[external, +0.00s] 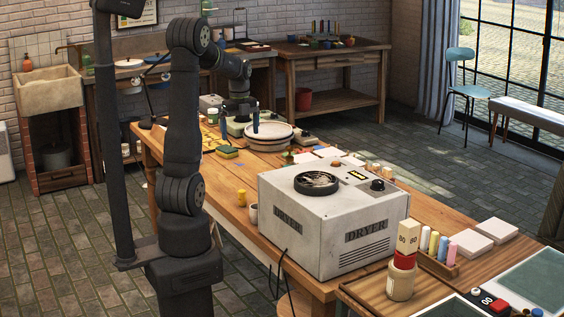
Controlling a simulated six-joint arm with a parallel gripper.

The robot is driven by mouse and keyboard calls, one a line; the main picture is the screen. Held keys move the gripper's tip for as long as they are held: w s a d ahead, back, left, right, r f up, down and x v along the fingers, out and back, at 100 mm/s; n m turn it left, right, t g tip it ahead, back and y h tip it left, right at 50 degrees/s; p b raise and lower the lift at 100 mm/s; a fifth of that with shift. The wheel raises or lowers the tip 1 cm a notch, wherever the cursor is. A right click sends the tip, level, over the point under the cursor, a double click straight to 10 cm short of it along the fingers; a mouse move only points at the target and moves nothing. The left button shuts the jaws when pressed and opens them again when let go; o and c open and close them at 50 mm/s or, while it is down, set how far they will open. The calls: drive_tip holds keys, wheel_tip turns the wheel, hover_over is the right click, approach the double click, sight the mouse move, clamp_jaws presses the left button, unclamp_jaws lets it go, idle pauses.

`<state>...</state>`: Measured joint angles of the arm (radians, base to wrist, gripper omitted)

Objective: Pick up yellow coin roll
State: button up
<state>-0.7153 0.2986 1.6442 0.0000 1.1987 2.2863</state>
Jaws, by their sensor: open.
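Several upright coin rolls stand in a wooden holder (437,266) at the right, beyond the dryer. One roll (443,248) looks yellow, between a blue roll (433,243) and a pink roll (452,254). The leftmost roll (424,238) is a paler yellow. My gripper (240,133) is far from them, over the white round plate (275,133) area at the far part of the table. Its two fingers are spread apart, with nothing visible between them.
A large white dryer (335,222) stands on the table between my gripper and the rolls. A stacked tan and red container (403,268) stands close left of the holder. White tiles (483,233) lie to its right.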

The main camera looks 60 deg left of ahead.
sight(242, 191)
drive_tip(key=shift+c, duration=0.4)
drive_tip(key=c, duration=1)
drive_tip(key=shift+m, duration=0.9)
wheel_tip(242, 191, down, 19)
drive_tip(key=shift+r, duration=0.1)
drive_tip(key=shift+a+f, duration=0.1)
drive_tip(key=shift+f, duration=2.95)
